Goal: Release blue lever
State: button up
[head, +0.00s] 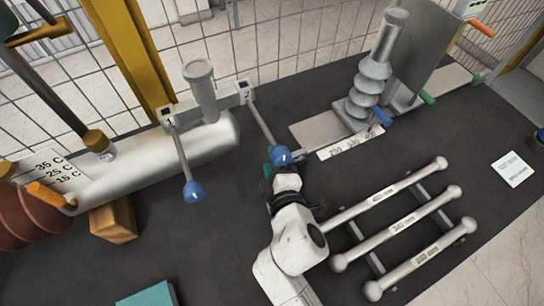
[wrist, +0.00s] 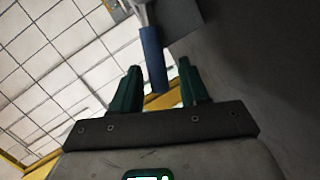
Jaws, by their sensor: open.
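Two grey levers with blue ends hang from the horizontal grey cylinder, marked 1 and 2. The lever 1 blue end (head: 194,190) hangs free at the left. The lever 2 blue end (head: 281,155) is right at the tip of my gripper (head: 277,168). In the wrist view a blue handle (wrist: 153,60) lies between the two dark green fingers, which are open. Gaps show on both sides of it. Another small blue handle (head: 381,115) is at the foot of the ribbed insulator, beside a green one (head: 427,97).
Three silver bars (head: 390,195) with ball ends lie on a rack right of my arm. The ribbed grey insulator (head: 368,85) stands behind. A wooden block (head: 113,220) and a teal block (head: 148,295) are at the left. The dark table between is clear.

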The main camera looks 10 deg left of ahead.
jog(key=shift+w+a+f, duration=0.2)
jog(key=shift+w+a, duration=0.05)
jog(key=shift+w, duration=0.4)
jog(key=shift+c, duration=0.2)
grip_shut()
